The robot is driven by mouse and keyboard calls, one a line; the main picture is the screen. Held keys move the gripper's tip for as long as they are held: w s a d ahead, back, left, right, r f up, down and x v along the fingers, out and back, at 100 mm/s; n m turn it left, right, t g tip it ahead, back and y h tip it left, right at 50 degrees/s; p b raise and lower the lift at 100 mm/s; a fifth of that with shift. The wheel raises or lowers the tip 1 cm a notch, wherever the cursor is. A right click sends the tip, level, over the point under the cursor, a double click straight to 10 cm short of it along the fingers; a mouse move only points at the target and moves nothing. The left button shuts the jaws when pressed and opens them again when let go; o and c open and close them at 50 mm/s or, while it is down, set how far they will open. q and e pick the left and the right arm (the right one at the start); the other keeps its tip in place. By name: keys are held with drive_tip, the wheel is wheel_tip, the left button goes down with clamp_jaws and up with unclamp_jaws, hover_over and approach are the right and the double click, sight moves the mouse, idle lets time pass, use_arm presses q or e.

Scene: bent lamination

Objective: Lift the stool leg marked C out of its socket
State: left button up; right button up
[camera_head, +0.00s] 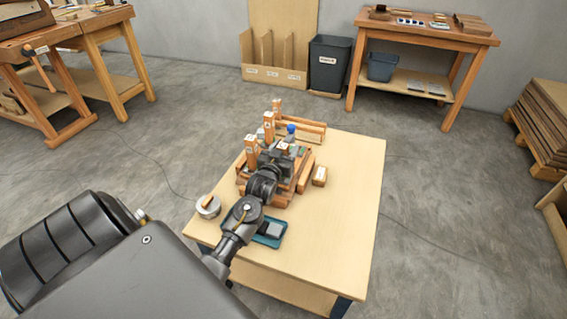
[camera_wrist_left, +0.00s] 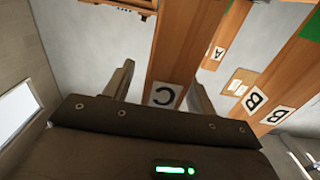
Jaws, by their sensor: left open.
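The stool leg marked C (camera_wrist_left: 178,50) is a wooden post with a white letter label. In the left wrist view it stands between the two fingers of my left gripper (camera_wrist_left: 162,88), which is open, with a finger on each side. Whether either finger touches it is unclear. In the head view my left gripper (camera_head: 276,157) is over the wooden stool assembly on the table and hides part of it; the letters are too small to read there. The socket of leg C is hidden. A leg marked A (camera_wrist_left: 217,52) and a leg with B labels (camera_wrist_left: 275,80) stand to its right in the wrist view.
Upright wooden legs (camera_head: 251,152) stand close to my gripper's left. On the light table (camera_head: 335,215) are a round tin (camera_head: 208,208), a teal tray (camera_head: 277,232) and a small wooden block (camera_head: 320,177). The table's right side is clear.

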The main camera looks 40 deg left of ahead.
use_arm(q)
drive_tip(key=shift+c, duration=0.3)
drive_tip(key=c, duration=1.2)
drive_tip(key=shift+o, duration=0.2)
drive_tip(key=shift+r, duration=0.1)
